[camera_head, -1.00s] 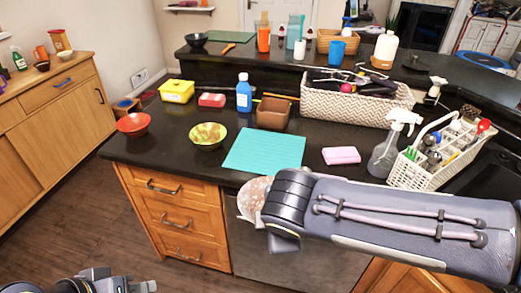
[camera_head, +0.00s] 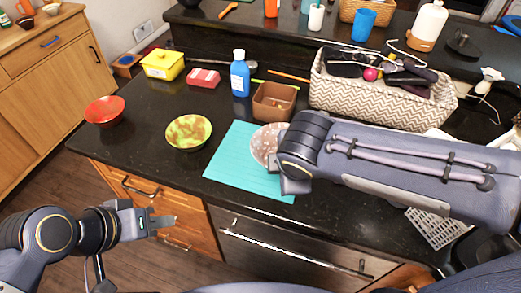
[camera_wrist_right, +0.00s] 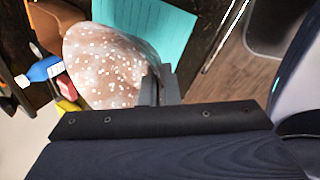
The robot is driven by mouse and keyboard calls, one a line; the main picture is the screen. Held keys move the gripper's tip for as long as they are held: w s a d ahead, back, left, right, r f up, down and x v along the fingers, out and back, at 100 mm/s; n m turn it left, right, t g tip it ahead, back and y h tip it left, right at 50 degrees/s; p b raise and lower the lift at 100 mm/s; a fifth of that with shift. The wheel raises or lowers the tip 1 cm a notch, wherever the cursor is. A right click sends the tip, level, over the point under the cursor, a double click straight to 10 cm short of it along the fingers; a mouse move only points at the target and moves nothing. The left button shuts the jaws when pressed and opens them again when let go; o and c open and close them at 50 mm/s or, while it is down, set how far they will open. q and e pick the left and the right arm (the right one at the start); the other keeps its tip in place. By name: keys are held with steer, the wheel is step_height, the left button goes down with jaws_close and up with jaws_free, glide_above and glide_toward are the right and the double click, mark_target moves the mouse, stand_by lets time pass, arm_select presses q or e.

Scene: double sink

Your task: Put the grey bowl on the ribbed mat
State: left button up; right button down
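The grey bowl (camera_head: 264,143), speckled with white and brownish in this light, is in my right gripper, over the far right part of the ribbed mat. In the right wrist view the bowl (camera_wrist_right: 105,65) is large, and my right gripper (camera_wrist_right: 160,88) is shut on its rim. I cannot tell whether the bowl touches the mat. The turquoise ribbed mat (camera_head: 240,172) lies flat on the dark counter, partly hidden by the bowl and my right arm. My left gripper (camera_head: 162,222) is empty, in front of the drawers; its finger gap is unclear.
A green-yellow bowl (camera_head: 188,132) stands left of the mat, and a red bowl (camera_head: 105,111) farther left. A brown box (camera_head: 274,102) and blue bottle (camera_head: 240,75) stand behind the mat. A patterned basket (camera_head: 370,105) is at the back right.

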steer(key=w+a+f, duration=0.1)
steer(key=w, duration=0.1)
steer(key=w+f+p, duration=0.1)
steer(key=w, duration=0.1)
steer(key=w+a, duration=0.1)
steer(key=w, duration=0.1)
steer(key=shift+a+f, duration=0.35)
steer(key=shift+f, duration=0.05)
steer(key=p, duration=0.1)
glide_above(263, 171)
steer(key=f, duration=0.5)
steer(key=shift+s+d+f, duration=0.1)
steer(key=shift+s+d, duration=0.05)
steer(key=shift+s, duration=0.25)
steer(key=shift+w+f, duration=0.15)
steer(key=shift+f, duration=0.1)
steer(key=shift+w+a+f, duration=0.1)
steer(key=shift+w+f, duration=0.05)
steer(key=shift+f, duration=0.75)
steer(key=shift+w+a+f, duration=0.1)
steer(key=shift+f, duration=0.8)
steer(key=shift+f+b, duration=0.3)
steer(key=c, duration=1.7)
jaws_free()
steer(key=shift+r, duration=0.1)
